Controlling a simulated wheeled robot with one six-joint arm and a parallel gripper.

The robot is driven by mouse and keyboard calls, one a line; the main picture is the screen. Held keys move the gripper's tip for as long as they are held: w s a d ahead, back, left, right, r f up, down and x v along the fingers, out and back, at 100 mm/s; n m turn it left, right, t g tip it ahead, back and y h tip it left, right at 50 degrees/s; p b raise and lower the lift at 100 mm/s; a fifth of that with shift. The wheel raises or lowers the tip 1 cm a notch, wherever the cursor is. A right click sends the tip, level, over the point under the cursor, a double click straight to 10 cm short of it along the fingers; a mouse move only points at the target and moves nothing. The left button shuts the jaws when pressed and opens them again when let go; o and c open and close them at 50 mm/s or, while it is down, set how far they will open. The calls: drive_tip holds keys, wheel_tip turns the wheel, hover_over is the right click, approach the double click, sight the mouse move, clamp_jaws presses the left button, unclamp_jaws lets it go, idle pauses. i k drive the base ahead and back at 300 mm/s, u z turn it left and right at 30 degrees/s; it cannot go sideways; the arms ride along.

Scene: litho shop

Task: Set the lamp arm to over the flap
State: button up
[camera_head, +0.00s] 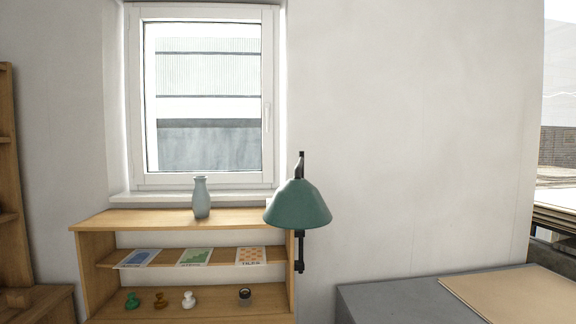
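A lamp with a green shade (298,205) hangs in the middle of the head view, in front of the right end of a wooden shelf. Its dark lamp arm (301,165) shows above the shade, and a dark vertical part (300,252) shows below it. How the arm runs behind the shade is hidden. I cannot make out a flap for certain. A tan board (515,294) lies on a grey surface (385,297) at the lower right; I cannot tell if it is the flap. My gripper is not in view.
The wooden shelf (150,217) stands under a closed window (208,100). A grey-blue vase (201,198) is on its top; printed cards (194,257) and small knobbed items (160,300) sit below. Bare wall (410,130) is right of the lamp.

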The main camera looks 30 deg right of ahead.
sight(297, 204)
drive_tip(key=u, duration=1)
drive_tip(key=i, duration=1.35)
drive_tip(key=z, duration=0.4)
